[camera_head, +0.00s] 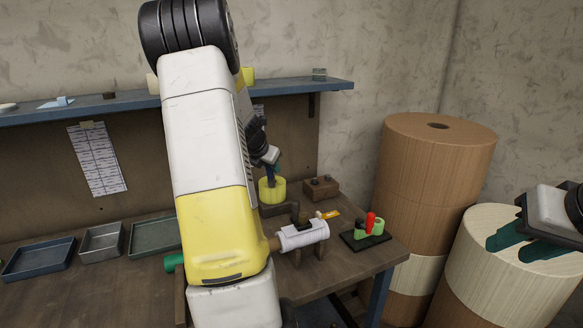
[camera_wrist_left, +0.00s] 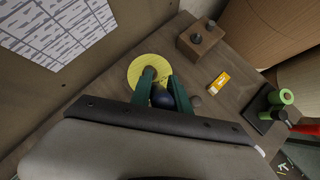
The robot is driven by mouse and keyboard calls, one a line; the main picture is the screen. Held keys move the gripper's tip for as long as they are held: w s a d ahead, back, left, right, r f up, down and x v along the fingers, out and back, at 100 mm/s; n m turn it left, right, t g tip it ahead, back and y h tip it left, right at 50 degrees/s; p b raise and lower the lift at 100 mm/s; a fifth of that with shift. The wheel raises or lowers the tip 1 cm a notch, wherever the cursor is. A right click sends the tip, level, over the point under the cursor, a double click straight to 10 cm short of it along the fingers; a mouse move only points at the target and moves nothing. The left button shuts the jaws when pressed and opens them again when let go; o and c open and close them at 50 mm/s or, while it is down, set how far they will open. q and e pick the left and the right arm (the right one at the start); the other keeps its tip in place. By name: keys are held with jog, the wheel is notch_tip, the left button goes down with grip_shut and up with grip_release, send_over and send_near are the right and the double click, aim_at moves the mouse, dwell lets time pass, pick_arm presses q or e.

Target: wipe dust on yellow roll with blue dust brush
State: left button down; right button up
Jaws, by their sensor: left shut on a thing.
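The yellow roll (camera_head: 266,195) stands on the workbench, behind my left arm in the head view. Its pale yellow top also shows in the left wrist view (camera_wrist_left: 146,64). My left gripper (camera_wrist_left: 163,82) has its green fingers shut on the blue dust brush (camera_wrist_left: 162,97), whose dark blue rounded part shows between them. The brush is over the roll's top; whether it touches is hidden, and I cannot make out dust. My right gripper (camera_head: 520,244) is open and empty in front of a large pale roll at the right.
A wooden block (camera_head: 321,187), a white roll on a stand (camera_head: 303,235) and a black holder with red and green pieces (camera_head: 366,236) stand right of my arm. Trays (camera_head: 101,243) lie at left. Large brown rolls (camera_head: 436,170) stand beyond the bench. A shelf (camera_head: 290,87) runs above.

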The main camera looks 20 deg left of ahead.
pick_arm(q)
jog(key=w+d, duration=0.3)
jog(key=shift+w, duration=0.25)
dwell(0.4)
notch_tip(320, 180, up, 6)
dwell(0.7)
jog(key=shift+r, duration=0.15)
notch_tip(320, 180, up, 3)
jog(key=shift+f, duration=0.1)
dwell(0.3)
jog(key=shift+f, duration=0.1)
dwell(0.3)
